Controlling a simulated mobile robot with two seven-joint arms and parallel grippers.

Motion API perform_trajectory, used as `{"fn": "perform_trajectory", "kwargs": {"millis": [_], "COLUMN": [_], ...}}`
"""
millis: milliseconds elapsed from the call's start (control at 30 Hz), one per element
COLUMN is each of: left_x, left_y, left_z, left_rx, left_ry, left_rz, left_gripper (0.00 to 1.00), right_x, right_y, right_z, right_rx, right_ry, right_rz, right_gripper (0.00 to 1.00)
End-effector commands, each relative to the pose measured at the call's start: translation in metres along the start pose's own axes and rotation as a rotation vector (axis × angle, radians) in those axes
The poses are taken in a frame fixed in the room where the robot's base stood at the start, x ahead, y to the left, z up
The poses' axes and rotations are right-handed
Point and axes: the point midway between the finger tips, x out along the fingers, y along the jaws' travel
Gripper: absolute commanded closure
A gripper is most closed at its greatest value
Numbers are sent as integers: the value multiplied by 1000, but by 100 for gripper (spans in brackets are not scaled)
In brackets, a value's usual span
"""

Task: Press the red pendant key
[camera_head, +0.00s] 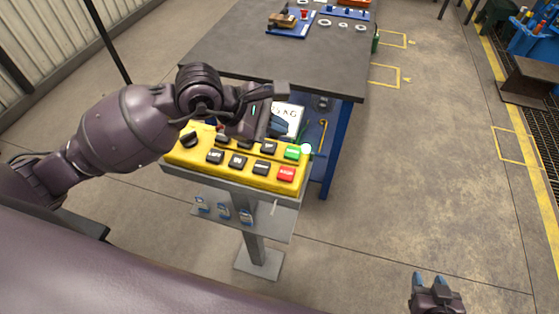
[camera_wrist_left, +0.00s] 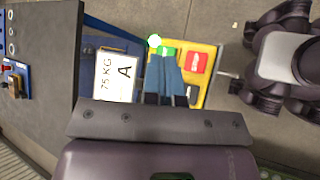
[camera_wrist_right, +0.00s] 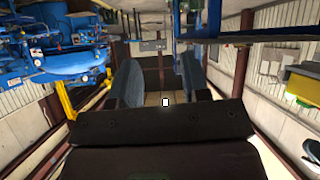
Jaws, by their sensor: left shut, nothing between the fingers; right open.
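The yellow pendant box (camera_head: 235,170) stands on a grey post and has several dark keys. Its red key (camera_head: 286,174) is at the near right corner and also shows in the left wrist view (camera_wrist_left: 197,63). A green key (camera_head: 292,152) sits just behind it. My left gripper (camera_wrist_left: 168,62) is shut and empty. In the left wrist view its blue fingertips overlap the green key, beside the red key; I cannot tell whether they touch. My right gripper (camera_head: 431,277) is open and empty, low at the right, far from the pendant.
A dark-topped table (camera_head: 270,55) stands behind the pendant, with a blue tray (camera_head: 290,28) on it. Small blue-labelled items lie on a shelf (camera_head: 275,226) below.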

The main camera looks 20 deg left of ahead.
Motion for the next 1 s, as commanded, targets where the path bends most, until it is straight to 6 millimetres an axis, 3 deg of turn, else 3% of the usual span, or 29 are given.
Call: {"fn": "perform_trajectory", "kwargs": {"millis": [33, 100, 300, 567, 1000], "left_x": [-4, -3, 2, 5, 6], "left_y": [-2, -7, -18, -17, -18], "left_z": [14, 23, 40, 32, 30], "left_rx": [-9, -14, -3, 60, 61], "left_ry": [-12, -16, 0, 75, 77], "left_rz": [-4, -6, 4, 30, 28], "left_gripper": [100, 100, 100, 100, 100], "right_x": [-8, -14, -24, -21, -22], "right_y": [2, 2, 4, 4, 3], "right_z": [-14, -21, -28, -15, -20], "right_rx": [0, 0, 1, 2, 4], "right_ry": [2, 0, -18, -35, -23], "right_rz": [0, 0, 0, 1, 1], "right_gripper": [57, 57, 57, 57, 57]}}
